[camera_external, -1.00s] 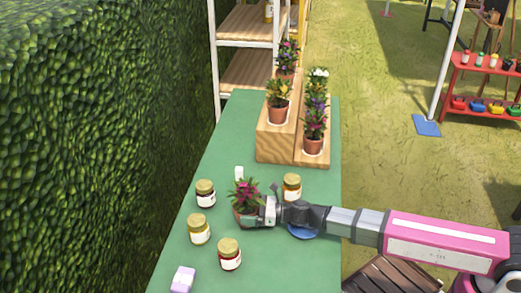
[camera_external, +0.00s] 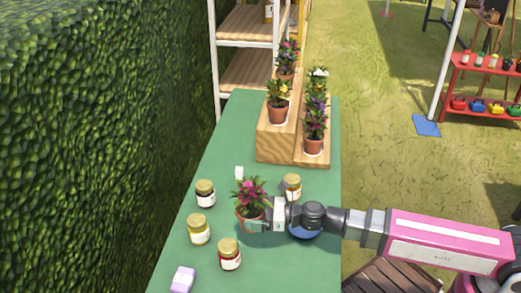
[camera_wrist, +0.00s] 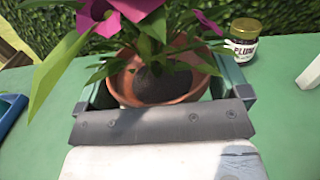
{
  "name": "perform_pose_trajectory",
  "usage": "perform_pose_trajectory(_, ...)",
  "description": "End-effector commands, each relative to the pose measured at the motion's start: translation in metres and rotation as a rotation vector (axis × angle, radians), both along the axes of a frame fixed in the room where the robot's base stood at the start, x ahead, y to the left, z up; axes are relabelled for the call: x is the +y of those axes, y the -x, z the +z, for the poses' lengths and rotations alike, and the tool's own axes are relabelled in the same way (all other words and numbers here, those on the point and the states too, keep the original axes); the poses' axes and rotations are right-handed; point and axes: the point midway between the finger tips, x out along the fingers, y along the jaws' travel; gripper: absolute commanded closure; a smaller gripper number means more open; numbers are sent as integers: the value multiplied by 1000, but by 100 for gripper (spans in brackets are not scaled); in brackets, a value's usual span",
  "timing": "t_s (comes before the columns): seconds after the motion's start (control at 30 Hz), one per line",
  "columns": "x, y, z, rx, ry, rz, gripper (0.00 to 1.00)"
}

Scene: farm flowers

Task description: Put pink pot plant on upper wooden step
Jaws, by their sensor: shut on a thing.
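The pink pot plant (camera_external: 249,207) has magenta flowers, green leaves and a terracotta pot. My gripper (camera_external: 262,222) is shut on its pot from the right side, and the plant is upright over the green table. In the wrist view the terracotta pot (camera_wrist: 160,85) sits between the two fingers of my gripper (camera_wrist: 165,95). I cannot tell exactly how far the pot is above the table. The upper wooden step (camera_external: 275,139) stands farther back on the table, with a yellow-flowered pot (camera_external: 278,101) near its front and a purple-flowered pot (camera_external: 287,58) behind.
The lower wooden step (camera_external: 313,160) holds several pots. Jars stand around my gripper: dark (camera_external: 205,194), yellow (camera_external: 199,229), red (camera_external: 230,254) and amber (camera_external: 292,188). A jar labelled plum (camera_wrist: 242,42) shows in the wrist view. A blue dish (camera_external: 305,231) lies under my arm. A hedge (camera_external: 90,140) borders the left.

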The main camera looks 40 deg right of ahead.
Motion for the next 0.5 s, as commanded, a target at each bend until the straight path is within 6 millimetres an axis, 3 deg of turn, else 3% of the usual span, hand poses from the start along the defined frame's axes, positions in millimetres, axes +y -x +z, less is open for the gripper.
perform_pose_trajectory(0.27, 4, 8, 8, -1, 0, -1, 44)
perform_pose_trajectory(0.5, 4, 8, 39, -6, -1, -1, 44)
